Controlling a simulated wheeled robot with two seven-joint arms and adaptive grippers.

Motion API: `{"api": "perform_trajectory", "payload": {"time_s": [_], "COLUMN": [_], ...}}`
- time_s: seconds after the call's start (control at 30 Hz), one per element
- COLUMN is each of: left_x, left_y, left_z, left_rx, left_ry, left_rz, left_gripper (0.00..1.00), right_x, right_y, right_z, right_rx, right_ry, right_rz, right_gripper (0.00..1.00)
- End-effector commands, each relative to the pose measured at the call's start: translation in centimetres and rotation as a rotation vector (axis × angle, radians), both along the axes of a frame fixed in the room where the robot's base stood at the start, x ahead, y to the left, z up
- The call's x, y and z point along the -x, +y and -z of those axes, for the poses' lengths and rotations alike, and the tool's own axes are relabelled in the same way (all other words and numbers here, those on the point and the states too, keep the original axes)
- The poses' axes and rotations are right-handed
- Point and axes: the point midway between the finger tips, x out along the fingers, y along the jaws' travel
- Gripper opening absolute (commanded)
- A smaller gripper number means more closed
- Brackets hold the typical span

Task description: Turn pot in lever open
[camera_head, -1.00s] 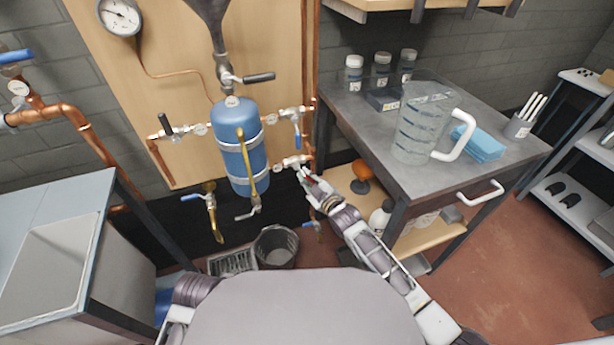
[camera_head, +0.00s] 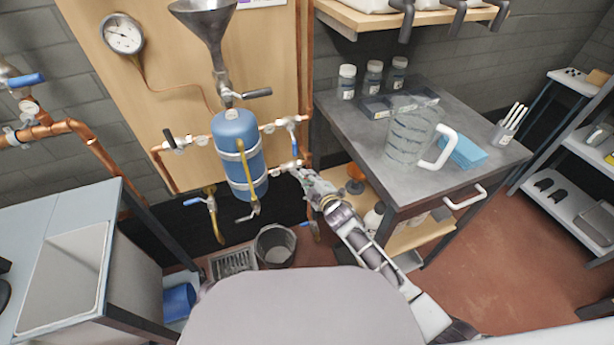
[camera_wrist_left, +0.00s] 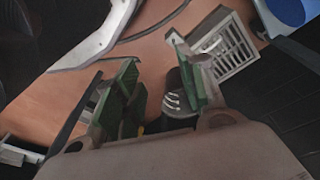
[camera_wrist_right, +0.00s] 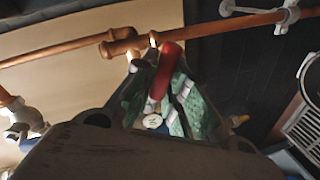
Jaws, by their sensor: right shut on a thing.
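The blue pot (camera_head: 231,128) hangs upright on the wooden board, with a funnel (camera_head: 207,25) above it and valves on its pipes. My right gripper (camera_head: 300,174) is at the valve (camera_head: 285,166) on the pot's lower right pipe. In the right wrist view, a red lever (camera_wrist_right: 166,68) lies between the green finger pads of my right gripper (camera_wrist_right: 164,88), which is shut on it. The lever is largely hidden by the gripper in the head view. My left gripper (camera_wrist_left: 157,65) shows in its own wrist view, fingers apart and empty, above the floor.
A grey table (camera_head: 360,135) with a measuring jug (camera_head: 408,135) and jars stands right of my right arm. A black bucket (camera_head: 275,246) and a floor drain (camera_head: 232,262) lie below the pot. A bench (camera_head: 60,225) stands at left. Copper pipes run beside the pot.

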Motion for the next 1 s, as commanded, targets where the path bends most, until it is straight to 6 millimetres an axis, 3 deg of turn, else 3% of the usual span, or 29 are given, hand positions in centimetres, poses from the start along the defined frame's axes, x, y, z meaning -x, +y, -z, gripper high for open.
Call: {"api": "perform_trajectory", "payload": {"time_s": [0.5, 1.0], "left_x": [0.3, 0.7], "left_y": [1.3, 2.1], "left_z": [5.5, 8.2], "left_rx": [-0.019, -0.028], "left_ry": [-0.023, -0.039], "left_rz": [-0.009, -0.014], "left_gripper": [0.40, 0.40], "right_x": [-0.1, -0.1], "right_y": [-0.4, -0.4], "right_z": [-1.2, -2.0], "right_rx": [0.233, 0.426], "right_ry": [-0.074, -0.136], "right_rz": [0.001, 0.000], "right_gripper": [0.00, 0.00]}}
